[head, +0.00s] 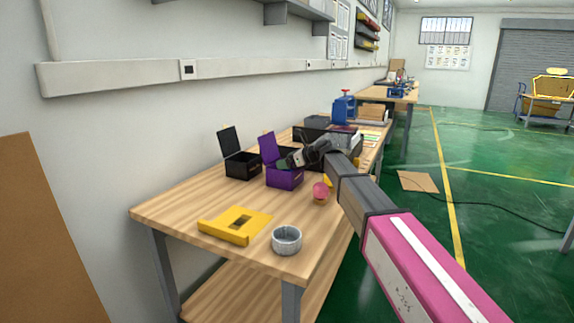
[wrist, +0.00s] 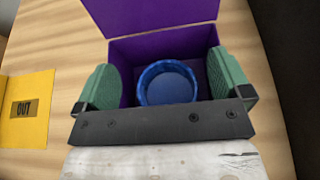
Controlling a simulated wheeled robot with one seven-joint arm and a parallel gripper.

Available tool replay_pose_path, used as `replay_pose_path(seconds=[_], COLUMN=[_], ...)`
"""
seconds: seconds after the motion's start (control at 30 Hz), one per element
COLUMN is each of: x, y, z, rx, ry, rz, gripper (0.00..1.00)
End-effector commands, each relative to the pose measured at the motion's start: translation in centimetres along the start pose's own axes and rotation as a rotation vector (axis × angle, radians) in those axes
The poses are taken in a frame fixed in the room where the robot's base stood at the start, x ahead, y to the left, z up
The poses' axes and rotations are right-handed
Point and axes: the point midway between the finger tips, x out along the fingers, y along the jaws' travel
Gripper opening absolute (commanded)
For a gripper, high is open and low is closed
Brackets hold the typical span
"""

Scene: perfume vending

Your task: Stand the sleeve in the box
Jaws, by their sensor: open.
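The box is purple with its lid raised; it stands on the wooden bench in the head view (head: 285,181) and fills the upper middle of the wrist view (wrist: 128,48). A blue round piece with a ribbed rim, seemingly the sleeve (wrist: 168,84), is upright inside the box in the wrist view. My gripper is at the box in the head view (head: 287,162). In the wrist view my gripper (wrist: 164,82) has its green-padded fingers wide apart, one on each side of the blue piece, with gaps between. The blue piece's base is hidden.
A black open-lidded box (head: 243,166) stands left of the purple one. A yellow tray marked OUT (head: 228,236), a grey ribbed cup (head: 287,241) and a pink ball-like item (head: 321,190) are nearer the front. Blue equipment (head: 344,108) stands farther back.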

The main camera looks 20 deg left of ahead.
Motion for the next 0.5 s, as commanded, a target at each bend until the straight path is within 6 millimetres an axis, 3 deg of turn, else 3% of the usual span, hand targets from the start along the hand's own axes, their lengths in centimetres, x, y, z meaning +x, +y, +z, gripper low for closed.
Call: replay_pose_path(seconds=[0.3, 0.5], x=[-6.8, -10.1], y=[0.1, 0.1], z=[-0.1, -0.1], rx=[0.0, 0.001], ry=[-0.002, -0.002], rz=[-0.003, -0.002], gripper=[0.96, 0.96])
